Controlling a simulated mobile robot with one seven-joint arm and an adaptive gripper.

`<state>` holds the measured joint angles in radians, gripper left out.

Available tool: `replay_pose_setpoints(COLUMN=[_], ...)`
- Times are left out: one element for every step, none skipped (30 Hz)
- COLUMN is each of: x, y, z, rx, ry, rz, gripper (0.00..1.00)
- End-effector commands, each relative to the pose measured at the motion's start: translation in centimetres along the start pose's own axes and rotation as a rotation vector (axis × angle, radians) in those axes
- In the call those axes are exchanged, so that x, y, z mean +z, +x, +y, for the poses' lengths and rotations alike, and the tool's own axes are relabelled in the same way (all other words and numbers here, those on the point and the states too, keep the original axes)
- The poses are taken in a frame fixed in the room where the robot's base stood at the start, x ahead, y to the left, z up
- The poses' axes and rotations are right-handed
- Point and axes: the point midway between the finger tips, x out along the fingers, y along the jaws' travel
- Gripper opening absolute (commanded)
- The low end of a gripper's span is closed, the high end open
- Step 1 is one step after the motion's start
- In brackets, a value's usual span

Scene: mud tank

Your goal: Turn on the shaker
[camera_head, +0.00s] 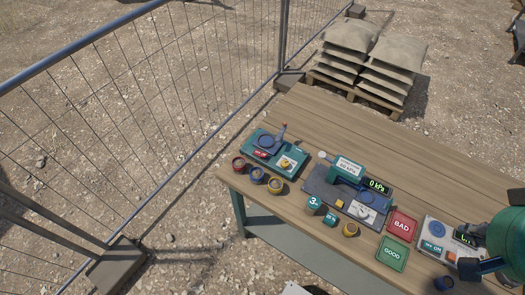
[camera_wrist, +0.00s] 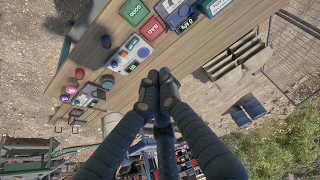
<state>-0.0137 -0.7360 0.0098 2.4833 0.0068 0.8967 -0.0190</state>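In the head view, a teal device (camera_head: 275,150) with a round blue plate, a red label that seems to read OFF and an orange-topped white knob (camera_head: 286,163) stands at the table's left end. It may be the shaker; I cannot tell for sure. A pale device (camera_head: 437,243) with a teal ON label and a dark display stands at the right, partly hidden by my arm. In the wrist view, the fingers of my gripper (camera_wrist: 158,80) are together and hold nothing visible. My gripper is above the table's right part, apart from the teal device.
A pressure device (camera_head: 352,170) reading 0 kPa stands mid-table. A red BAD tray (camera_head: 402,225) and a green GOOD tray (camera_head: 392,254) lie right of it. Several small cups (camera_head: 257,174) line the front edge. A wire fence (camera_head: 150,100) and stacked sacks (camera_head: 350,35) stand beyond.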

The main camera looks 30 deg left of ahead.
Motion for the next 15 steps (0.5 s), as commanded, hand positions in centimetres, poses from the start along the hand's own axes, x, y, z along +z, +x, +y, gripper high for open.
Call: replay_pose_setpoints(x=[-0.4,-0.6,-1.0,-1.4,-1.8,-2.3,-2.8,-3.2,-3.9,-4.4,-4.9,-5.6,-6.1,-6.6,-7.2], y=[0.2,0.3,0.5,0.6,0.8,1.0,1.2,1.4,1.8,2.0,2.3,2.7,3.0,3.3,3.8], z=[-0.3,-0.5,-0.9,-1.2,-1.5,-2.0,-2.4,-2.9,-3.5,-4.1,-4.7,-5.4,-6.0,-6.7,-7.6], rx=[-0.007,-0.011,-0.018,-0.024,-0.031,-0.040,-0.047,-0.056,-0.067,-0.077,-0.086,-0.098,-0.108,-0.118,-0.132], ry=[-0.013,-0.023,-0.040,-0.053,-0.068,-0.091,-0.108,-0.128,-0.153,-0.174,-0.196,-0.226,-0.248,-0.271,-0.300], rz=[-0.005,-0.008,-0.012,-0.014,-0.016,-0.021,-0.023,-0.027,-0.031,-0.034,-0.039,-0.043,-0.047,-0.051,-0.055], gripper=[0.00,0.00,0.00,0.00,0.00,0.00,0.00,0.00,0.00,0.00,0.00,0.00,0.00,0.00,0.00])
